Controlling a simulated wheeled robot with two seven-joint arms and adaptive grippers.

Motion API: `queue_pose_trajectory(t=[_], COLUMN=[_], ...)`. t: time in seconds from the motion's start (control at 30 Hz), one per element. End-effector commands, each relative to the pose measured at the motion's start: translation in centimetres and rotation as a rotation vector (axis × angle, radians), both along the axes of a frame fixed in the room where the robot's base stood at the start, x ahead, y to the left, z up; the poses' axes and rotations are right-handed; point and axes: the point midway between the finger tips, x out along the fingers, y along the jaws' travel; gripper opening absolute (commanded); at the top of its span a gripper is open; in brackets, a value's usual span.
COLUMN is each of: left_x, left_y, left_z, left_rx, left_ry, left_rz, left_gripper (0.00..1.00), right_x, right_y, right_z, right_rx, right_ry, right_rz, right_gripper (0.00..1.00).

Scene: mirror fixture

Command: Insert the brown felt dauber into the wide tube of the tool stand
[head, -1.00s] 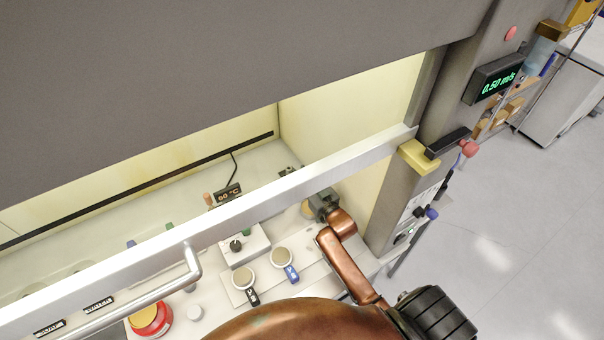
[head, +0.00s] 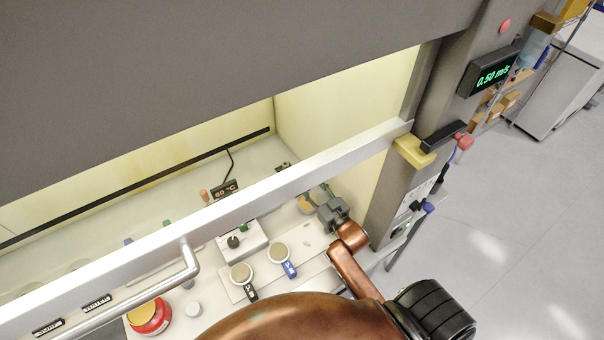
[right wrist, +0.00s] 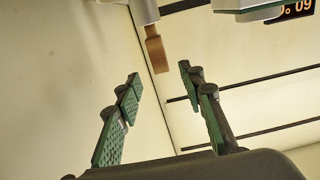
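A brown block-like piece, likely the felt dauber (right wrist: 155,50), shows in the right wrist view beyond the fingertips, joined to a pale cylindrical part. A small brown piece (head: 204,195) stands behind the sash bar in the head view; I cannot tell whether it is the same piece. My right gripper (head: 319,196) is under the sash at the right side of the hood. In the right wrist view my right gripper (right wrist: 160,85) has its green-padded fingers wide apart with nothing between them. I cannot make out the tool stand for certain. My left gripper is out of view.
The metal sash bar (head: 300,180) crosses above the worktop and hides part of it. A white box with a knob (head: 240,245), two round-topped items (head: 241,273) (head: 277,252) and a red-yellow button (head: 149,316) lie in front. The hood's side wall (head: 362,185) is close to my right gripper.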

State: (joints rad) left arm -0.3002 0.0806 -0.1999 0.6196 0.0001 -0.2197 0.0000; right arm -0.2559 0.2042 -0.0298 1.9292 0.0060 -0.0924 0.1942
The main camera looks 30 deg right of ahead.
Motion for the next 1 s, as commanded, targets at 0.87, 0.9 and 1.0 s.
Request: queue_pose_trajectory(t=[0.87,0.9,1.0], left_x=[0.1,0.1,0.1], left_y=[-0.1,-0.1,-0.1], left_z=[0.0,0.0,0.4], left_rx=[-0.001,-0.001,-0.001], left_ry=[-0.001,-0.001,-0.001], left_rz=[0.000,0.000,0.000], left_gripper=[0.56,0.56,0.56], right_x=[-4.6,-4.6,-4.6], right_y=[0.0,0.0,0.0], right_z=[0.0,0.0,0.4], right_rx=[0.000,0.000,0.000], right_ry=[-0.001,-0.001,-0.001], right_rz=[0.001,0.001,0.001], right_gripper=[0.36,0.36,0.36])
